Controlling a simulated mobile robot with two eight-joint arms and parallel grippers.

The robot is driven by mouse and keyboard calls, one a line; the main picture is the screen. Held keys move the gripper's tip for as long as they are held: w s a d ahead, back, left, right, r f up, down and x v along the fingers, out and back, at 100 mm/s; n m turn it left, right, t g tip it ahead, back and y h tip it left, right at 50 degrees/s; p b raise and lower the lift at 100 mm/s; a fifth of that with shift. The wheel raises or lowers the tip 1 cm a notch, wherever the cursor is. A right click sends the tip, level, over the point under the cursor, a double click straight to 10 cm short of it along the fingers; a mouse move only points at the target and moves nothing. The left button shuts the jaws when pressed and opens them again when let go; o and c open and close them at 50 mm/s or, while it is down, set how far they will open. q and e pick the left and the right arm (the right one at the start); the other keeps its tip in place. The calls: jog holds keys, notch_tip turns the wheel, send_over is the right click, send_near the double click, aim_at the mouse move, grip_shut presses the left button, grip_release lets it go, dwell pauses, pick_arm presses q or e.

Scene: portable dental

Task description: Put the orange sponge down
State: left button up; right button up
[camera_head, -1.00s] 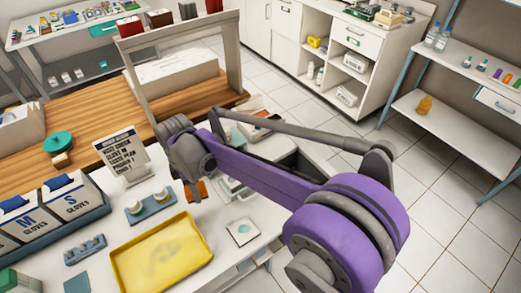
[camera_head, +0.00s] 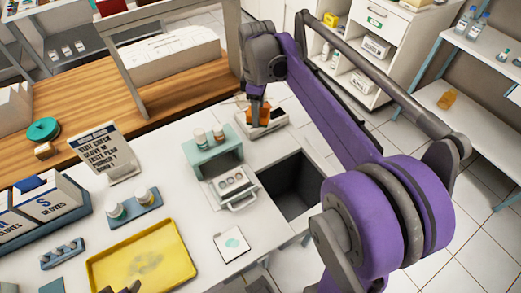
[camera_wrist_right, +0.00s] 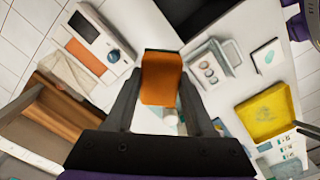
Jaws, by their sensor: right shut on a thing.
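The orange sponge (camera_wrist_right: 162,78) is between the two fingers of my right gripper (camera_wrist_right: 160,95) in the right wrist view. In the head view my right gripper (camera_head: 259,114) points down at the far right end of the white counter (camera_head: 165,185), with the orange sponge (camera_head: 264,116) partly hidden by the fingers. It appears in front of a pale device (camera_head: 275,128); I cannot tell whether they touch. A dark tip (camera_head: 124,288) at the bottom edge, by the yellow tray, may be my left gripper; its jaws are not readable.
A dark square opening (camera_head: 290,185) lies right of a grey metal box (camera_head: 235,189). A teal stand (camera_head: 212,152) holds small bottles. The yellow tray (camera_head: 145,262) and a white card (camera_head: 232,244) lie nearer. A wooden ledge (camera_head: 90,115) runs behind.

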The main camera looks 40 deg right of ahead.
aim_at(259, 156)
jog(key=shift+d+f, duration=0.15)
jog(key=shift+f, duration=0.15)
pick_arm(q)
jog(key=shift+s+f+b, duration=0.2)
jog(key=shift+f+b, duration=0.65)
jog(key=shift+f, duration=0.1)
pick_arm(e)
notch_tip(259, 156, down, 17)
jog(key=shift+f, duration=0.1)
jog(key=shift+f, duration=0.1)
pick_arm(q)
jog(key=shift+f, duration=0.1)
pick_arm(e)
jog(key=o, duration=1.3)
